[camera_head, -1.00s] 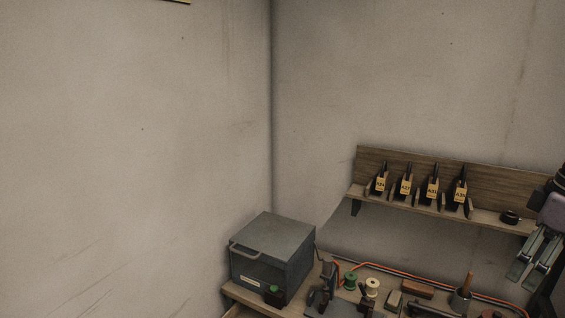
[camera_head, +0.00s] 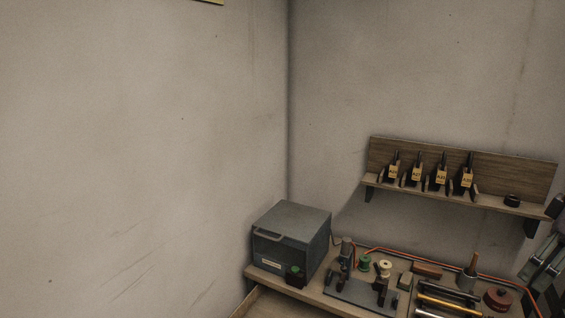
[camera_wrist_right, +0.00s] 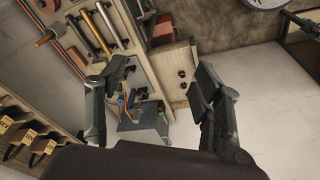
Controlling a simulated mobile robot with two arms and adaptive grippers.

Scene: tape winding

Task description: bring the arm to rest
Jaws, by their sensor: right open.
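My right gripper (camera_head: 543,262) is at the right edge of the head view, partly cut off, beside the right end of the wall shelf. In the right wrist view my right gripper (camera_wrist_right: 150,92) shows its two fingers wide apart, with nothing between them. It hangs in the air, with the workbench (camera_wrist_right: 148,78) beyond the fingers. My left gripper is not in view.
A wooden wall shelf (camera_head: 510,178) carries several labelled black items and a dark ring (camera_head: 512,200). The bench holds a grey box (camera_head: 290,238), a green spool (camera_head: 364,262), a cream spool (camera_head: 385,266) and tools. The wall at left is bare.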

